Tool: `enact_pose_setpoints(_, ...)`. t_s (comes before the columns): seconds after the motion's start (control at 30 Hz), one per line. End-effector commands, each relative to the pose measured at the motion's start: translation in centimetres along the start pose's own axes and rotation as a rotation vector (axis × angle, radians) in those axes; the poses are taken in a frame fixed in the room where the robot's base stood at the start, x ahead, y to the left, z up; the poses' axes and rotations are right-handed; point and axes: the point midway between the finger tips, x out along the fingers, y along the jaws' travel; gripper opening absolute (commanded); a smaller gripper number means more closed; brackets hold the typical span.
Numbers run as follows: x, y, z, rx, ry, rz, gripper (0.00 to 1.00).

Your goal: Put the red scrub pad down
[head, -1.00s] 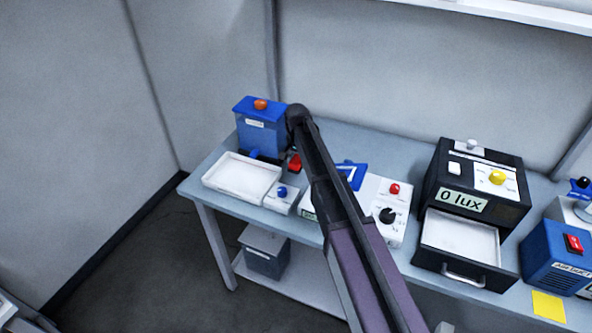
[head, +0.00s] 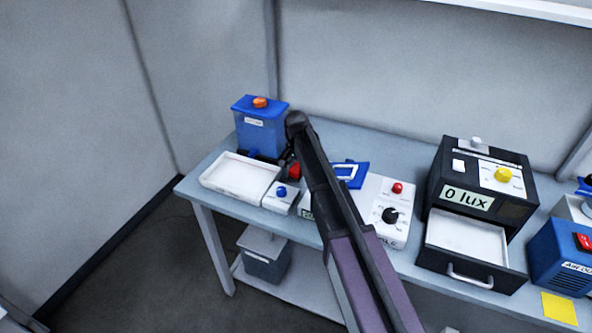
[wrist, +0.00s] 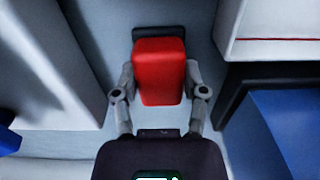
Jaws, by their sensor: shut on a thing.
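The red scrub pad (wrist: 159,72) is held between the two grey fingers of my gripper (wrist: 160,82) in the wrist view. The fingers press on its left and right sides. A dark strip (wrist: 158,32) shows at the pad's far edge; I cannot tell whether it is part of the pad. In the head view the pad (head: 294,171) is a small red patch beside my gripper (head: 289,164), partly hidden by my arm. It is low over the grey bench (head: 222,152), between the blue-lidded box and the white control box. I cannot tell whether it touches the bench.
A blue-lidded box (head: 260,128) stands behind a white tray (head: 240,174). A small box with a blue knob (head: 281,192) is close by. A white control box (head: 398,212) and a black lux machine (head: 480,195) with its drawer out stand to the right.

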Motion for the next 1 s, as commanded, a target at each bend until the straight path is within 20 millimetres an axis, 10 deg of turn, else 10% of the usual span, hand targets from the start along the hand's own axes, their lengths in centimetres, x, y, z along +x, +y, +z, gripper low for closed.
enact_pose_setpoints(0.27,0.45,-0.01,0.01,0.0,0.0,0.0,0.18)
enact_pose_setpoints(0.3,0.31,-0.01,0.01,0.0,0.0,0.0,0.68)
enact_pose_setpoints(0.4,0.3,-0.01,0.01,0.0,0.0,0.0,0.9)
enact_pose_setpoints(1.0,-0.15,0.0,0.0,0.0,0.0,0.0,0.9)
